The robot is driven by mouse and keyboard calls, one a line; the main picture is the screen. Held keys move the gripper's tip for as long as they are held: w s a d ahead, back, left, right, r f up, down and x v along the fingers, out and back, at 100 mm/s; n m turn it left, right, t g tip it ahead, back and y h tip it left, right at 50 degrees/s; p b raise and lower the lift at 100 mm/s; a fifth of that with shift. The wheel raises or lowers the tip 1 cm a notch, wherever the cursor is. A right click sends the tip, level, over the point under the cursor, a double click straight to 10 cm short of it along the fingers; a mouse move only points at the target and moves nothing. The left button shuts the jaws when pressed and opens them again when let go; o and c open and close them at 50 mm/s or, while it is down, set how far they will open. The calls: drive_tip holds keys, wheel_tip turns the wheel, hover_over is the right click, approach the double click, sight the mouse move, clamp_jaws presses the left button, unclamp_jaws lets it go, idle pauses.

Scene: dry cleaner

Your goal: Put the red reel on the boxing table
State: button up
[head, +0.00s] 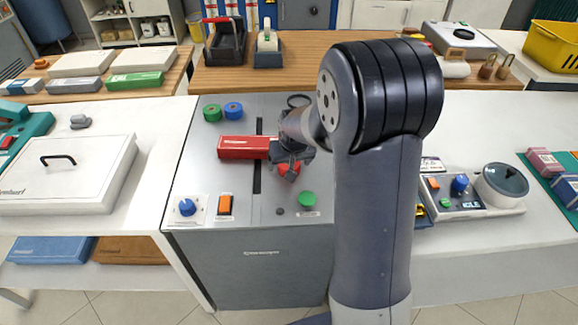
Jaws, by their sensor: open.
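A small red thing (289,172), likely the red reel, shows at the tip of my gripper (287,163), over the grey cabinet top (215,175). The gripper points down and is open. Its fingers partly cover the red thing, so I cannot tell whether it lies between them or just below. A green reel (212,113) and a blue reel (233,110) lie side by side at the cabinet's back left. No table is labelled as the boxing table; a wooden-topped table (60,99) with flat boxes stands at the back left.
A long red box (243,148) lies left of my gripper. A blue knob (187,207), an orange switch (225,204) and a green button (307,199) sit at the cabinet's front. A white press (70,180) stands left. My arm hides much of the right side.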

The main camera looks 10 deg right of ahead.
drive_tip(key=c, duration=1.2)
drive_tip(key=shift+o, duration=0.2)
